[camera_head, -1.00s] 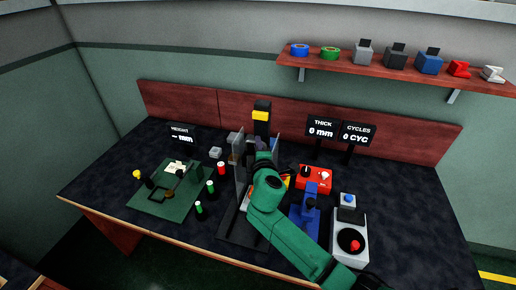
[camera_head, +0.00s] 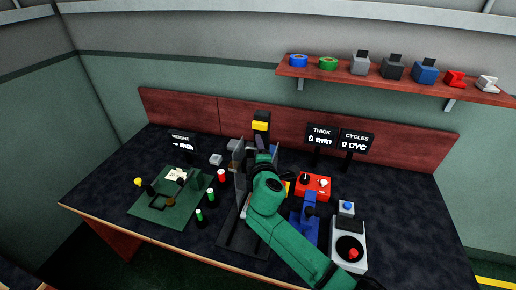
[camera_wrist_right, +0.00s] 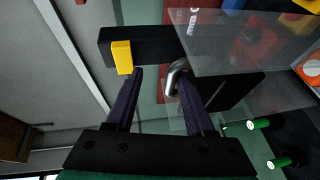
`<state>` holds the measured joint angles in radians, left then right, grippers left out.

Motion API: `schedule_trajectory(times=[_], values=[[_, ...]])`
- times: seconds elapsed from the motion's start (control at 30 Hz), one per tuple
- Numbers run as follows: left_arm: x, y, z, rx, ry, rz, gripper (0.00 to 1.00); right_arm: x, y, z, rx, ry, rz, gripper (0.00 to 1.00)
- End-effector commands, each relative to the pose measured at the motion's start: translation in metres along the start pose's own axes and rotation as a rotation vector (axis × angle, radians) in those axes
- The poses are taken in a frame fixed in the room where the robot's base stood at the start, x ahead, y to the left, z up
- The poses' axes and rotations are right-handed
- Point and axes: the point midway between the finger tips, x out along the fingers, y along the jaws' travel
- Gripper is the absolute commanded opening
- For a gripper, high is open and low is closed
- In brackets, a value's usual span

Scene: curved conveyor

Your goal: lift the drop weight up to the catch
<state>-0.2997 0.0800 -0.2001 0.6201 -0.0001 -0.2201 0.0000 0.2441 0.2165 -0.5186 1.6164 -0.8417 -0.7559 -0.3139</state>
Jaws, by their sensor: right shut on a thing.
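The drop tester stands mid-table, with a black upright, a yellow catch block (camera_head: 261,126) at its top and clear guard plates. The catch also shows in the wrist view (camera_wrist_right: 122,57). My right gripper (camera_wrist_right: 160,73) has its dark fingers at a bent metal handle (camera_wrist_right: 174,80), which lies against the right finger, and is shut on it. A dark block (camera_wrist_right: 228,92) beside the handle, partly behind the clear guard, looks like the drop weight. The handle is below and to one side of the catch, apart from it. In the head view my right arm hides the weight. My left gripper is out of view.
A green fixture board (camera_head: 160,212) and several small bottles stand left of the tester. A red box (camera_head: 314,187), a blue press (camera_head: 305,222) and a white device (camera_head: 348,252) stand to its right. Display signs (camera_head: 355,140) and a wall shelf (camera_head: 390,78) are behind.

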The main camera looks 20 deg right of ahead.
Motion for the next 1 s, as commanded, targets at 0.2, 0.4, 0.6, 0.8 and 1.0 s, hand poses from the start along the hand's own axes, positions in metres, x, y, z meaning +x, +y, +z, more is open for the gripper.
schedule_trajectory(times=[0.2, 0.4, 0.6, 0.8, 1.0], values=[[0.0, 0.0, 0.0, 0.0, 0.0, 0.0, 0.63, 0.0, 0.001, -0.001, 0.001, 0.002, 0.002, 0.47], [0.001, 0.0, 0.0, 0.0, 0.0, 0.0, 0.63, -0.002, 0.0, -0.001, 0.001, 0.003, 0.001, 0.47], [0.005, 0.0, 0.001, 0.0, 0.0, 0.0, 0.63, -0.027, -0.002, -0.001, 0.002, 0.004, -0.001, 0.47], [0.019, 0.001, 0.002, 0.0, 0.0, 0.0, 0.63, -0.082, -0.006, 0.0, 0.003, 0.004, -0.004, 0.47], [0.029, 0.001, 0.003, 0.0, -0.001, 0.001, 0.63, -0.13, -0.004, 0.0, 0.001, 0.002, -0.004, 0.47]])
